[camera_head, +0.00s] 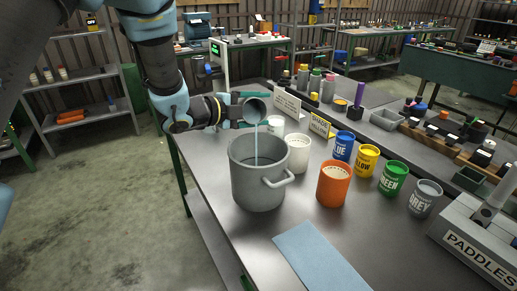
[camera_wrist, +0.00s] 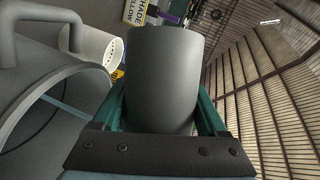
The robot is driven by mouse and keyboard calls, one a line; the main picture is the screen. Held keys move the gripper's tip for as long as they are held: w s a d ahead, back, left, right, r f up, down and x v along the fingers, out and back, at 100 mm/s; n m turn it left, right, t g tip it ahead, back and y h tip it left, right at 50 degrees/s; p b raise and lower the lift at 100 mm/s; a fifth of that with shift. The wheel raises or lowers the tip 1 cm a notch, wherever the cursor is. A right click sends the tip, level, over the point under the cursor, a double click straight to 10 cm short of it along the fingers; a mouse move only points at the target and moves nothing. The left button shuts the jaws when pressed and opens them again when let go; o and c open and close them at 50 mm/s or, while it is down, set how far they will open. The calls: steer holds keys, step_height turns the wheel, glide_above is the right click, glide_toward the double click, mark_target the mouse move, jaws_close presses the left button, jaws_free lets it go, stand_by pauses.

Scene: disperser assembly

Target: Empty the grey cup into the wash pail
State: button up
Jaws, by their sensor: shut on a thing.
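The grey cup (camera_head: 254,109) is tilted over the large grey pail (camera_head: 258,185). A thin pale blue stream (camera_head: 256,146) runs from the cup down into the pail. My gripper (camera_head: 238,108) is shut on the cup and holds it above the pail's rim. In the wrist view the cup (camera_wrist: 162,80) sits between the green fingers of my gripper (camera_wrist: 165,105). There the pail (camera_wrist: 45,110) is at the left, with the pale blue stream (camera_wrist: 68,106) crossing its opening. The liquid level in the pail is hidden.
A white container (camera_head: 298,152) stands close behind the pail. An orange container (camera_head: 333,184) and blue, yellow, green and grey labelled cups (camera_head: 366,160) stand to the right. A blue cloth (camera_head: 318,258) lies in front. A paddles box (camera_head: 480,235) is at the right edge.

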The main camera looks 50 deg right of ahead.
steer(key=shift+s+a+r+m+b, duration=0.35)
steer(key=shift+s+a+m+b, duration=0.05)
steer(key=shift+s+m+b, duration=0.2)
stand_by(0.6)
steer(key=shift+s+a+f+m+h+b, duration=0.15)
steer(key=shift+f+m+h+b, duration=0.45)
steer(key=shift+b, duration=2.1)
steer(key=shift+s+r+m+b, duration=0.1)
steer(key=shift+r+m+b, duration=0.25)
steer(key=shift+b, duration=0.65)
